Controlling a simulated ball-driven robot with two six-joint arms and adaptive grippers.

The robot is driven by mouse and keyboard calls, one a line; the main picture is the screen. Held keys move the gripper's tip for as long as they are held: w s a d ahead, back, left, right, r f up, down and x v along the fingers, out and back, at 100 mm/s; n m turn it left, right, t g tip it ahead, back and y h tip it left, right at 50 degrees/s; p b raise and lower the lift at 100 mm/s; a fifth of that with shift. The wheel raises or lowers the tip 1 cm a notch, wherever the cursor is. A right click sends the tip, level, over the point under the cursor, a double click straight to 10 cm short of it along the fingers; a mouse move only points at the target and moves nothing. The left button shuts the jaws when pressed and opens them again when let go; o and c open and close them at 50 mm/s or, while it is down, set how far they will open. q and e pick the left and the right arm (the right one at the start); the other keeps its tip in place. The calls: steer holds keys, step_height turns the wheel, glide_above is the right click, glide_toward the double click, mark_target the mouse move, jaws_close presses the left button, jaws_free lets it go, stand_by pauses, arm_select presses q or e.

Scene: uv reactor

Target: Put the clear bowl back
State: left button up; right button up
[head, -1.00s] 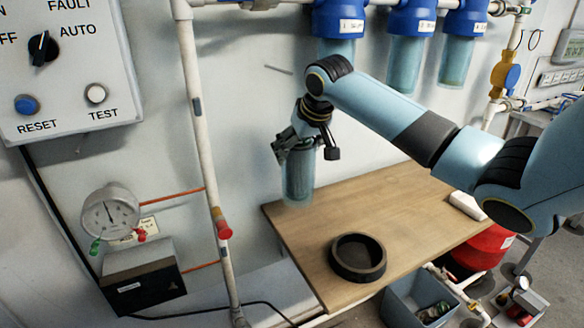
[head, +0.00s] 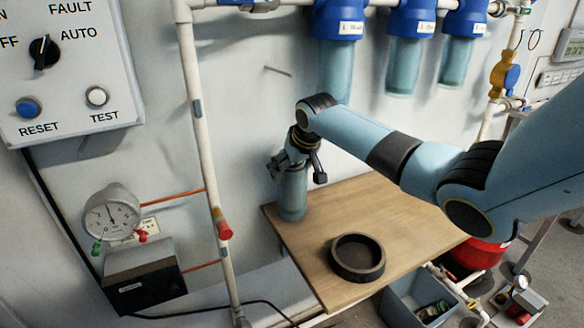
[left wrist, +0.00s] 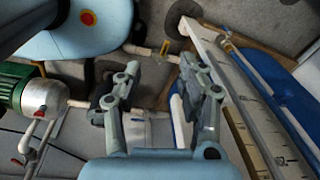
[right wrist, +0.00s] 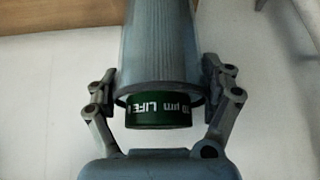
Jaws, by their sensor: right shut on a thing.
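The clear bowl (head: 292,196) is a translucent blue-grey cylinder, held upright near the wall at the table's back left corner. My right gripper (head: 292,165) is shut on its upper part. In the right wrist view the bowl (right wrist: 162,45) sits between the fingers, with a green cap (right wrist: 160,112) lettered "LIFE" showing at its near end. I cannot tell whether its bottom touches the table. My left gripper (left wrist: 155,88) shows only in the left wrist view, open and empty, with its fingers apart.
A black ring (head: 357,257) lies on the wooden table (head: 400,205). Blue filter heads (head: 409,18) with bowls hang above at the wall. A white vertical pipe (head: 203,130) with a red valve stands left of the held bowl. A grey bin (head: 400,305) is below the table.

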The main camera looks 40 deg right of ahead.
stand_by(0.3)
steer(key=o, duration=1.6)
steer(key=shift+f, duration=0.1)
steer(key=shift+c, duration=0.2)
steer(key=v, duration=1.2)
steer(key=shift+p, duration=0.4)
steer(key=shift+w, duration=0.1)
